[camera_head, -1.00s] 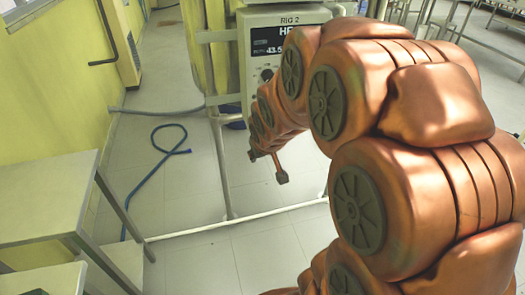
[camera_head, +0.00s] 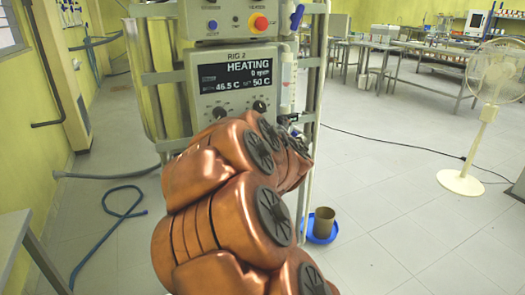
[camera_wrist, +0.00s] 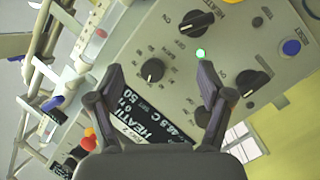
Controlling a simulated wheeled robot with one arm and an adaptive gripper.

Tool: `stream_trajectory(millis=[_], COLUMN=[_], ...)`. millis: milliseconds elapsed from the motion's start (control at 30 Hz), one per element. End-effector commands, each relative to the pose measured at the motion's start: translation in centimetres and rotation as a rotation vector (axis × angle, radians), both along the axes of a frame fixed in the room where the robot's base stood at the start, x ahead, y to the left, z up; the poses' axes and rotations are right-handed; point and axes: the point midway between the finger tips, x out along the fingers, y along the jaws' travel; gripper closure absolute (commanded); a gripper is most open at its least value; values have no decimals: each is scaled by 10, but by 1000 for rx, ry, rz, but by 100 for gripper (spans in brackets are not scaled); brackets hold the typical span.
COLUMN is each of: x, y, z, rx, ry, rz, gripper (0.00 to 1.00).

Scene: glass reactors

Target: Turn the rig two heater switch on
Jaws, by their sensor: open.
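The rig two unit (camera_head: 238,85) stands ahead; its display reads HEATING, 0 rpm, 46.5 C, set 50 C. In the wrist view its display (camera_wrist: 150,128) is tilted behind my gripper. A black rotary switch (camera_wrist: 197,23) with a white pointer is beside a partly cut "HEATER" label, and a green lamp (camera_wrist: 200,53) is lit near it. Other black knobs (camera_wrist: 152,70) are on the panel. My gripper (camera_wrist: 161,76) is open and empty, its fingertips over the panel. I cannot tell its distance from the panel. In the head view my arm hides the gripper.
A red stop button (camera_head: 261,23) on yellow is on the upper panel. A blue tray (camera_head: 321,229) with a brown pot stands right of my arm. A blue hose (camera_head: 112,215) lies on the floor at left.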

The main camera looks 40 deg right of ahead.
Motion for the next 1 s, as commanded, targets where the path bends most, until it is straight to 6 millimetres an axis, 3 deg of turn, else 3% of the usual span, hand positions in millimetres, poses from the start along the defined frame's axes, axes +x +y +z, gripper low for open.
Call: stream_trajectory(millis=[33, 167, 500, 767, 1000], x=[-2, 2, 8, 13, 29], y=[-10, -19, -15, -13, -19], z=[-11, -20, -63, -66, -66], rx=[-53, -182, -344, -356, -356], ry=[-1, -1, 34, 36, 36], rz=[18, 105, 322, 354, 351], gripper=[21, 21, 21, 21, 21])
